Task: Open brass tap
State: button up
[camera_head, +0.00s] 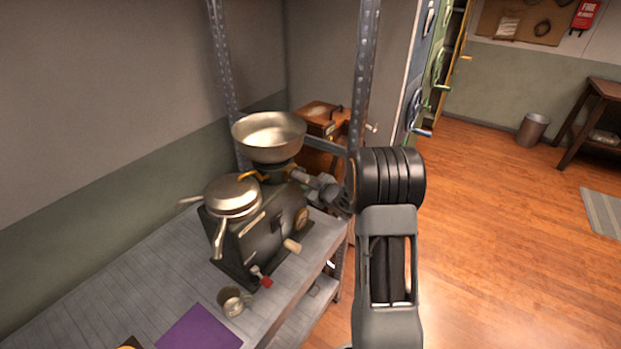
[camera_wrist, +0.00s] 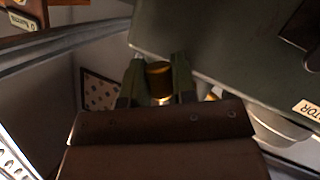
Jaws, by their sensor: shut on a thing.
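A dark green machine (camera_head: 262,238) with a wide metal bowl (camera_head: 269,136) on top stands on the grey bench. A brass-coloured tap part (camera_head: 252,176) shows just under the bowl, at the machine's upper edge. My gripper (camera_head: 299,178) reaches in from the right below the bowl, its tips partly hidden against the machine. In the wrist view my gripper (camera_wrist: 158,84) has its two fingers on either side of a short brass cylinder of the tap (camera_wrist: 159,75), shut on it. The tap's turn position cannot be told.
A lidded pan (camera_head: 232,196) and spouts sit on the machine's left side. A metal mug (camera_head: 232,302) and a purple cloth (camera_head: 199,328) lie in front. A shelf post (camera_head: 364,75) rises close behind my arm. The wooden floor (camera_head: 490,240) at right is mostly clear.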

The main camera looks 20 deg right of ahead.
jog(key=shift+s+a+f+m+p, duration=0.1)
jog(key=shift+s+a+m+p, duration=0.1)
jog(key=shift+m+p, duration=0.4)
jog(key=shift+f+g, duration=0.1)
jog(key=shift+g, duration=0.2)
jog(key=o, duration=0.9)
jog(key=shift+a, duration=0.1)
jog(key=b+v, duration=0.1)
jog(key=v, duration=1.3)
jog(key=shift+w, duration=0.1)
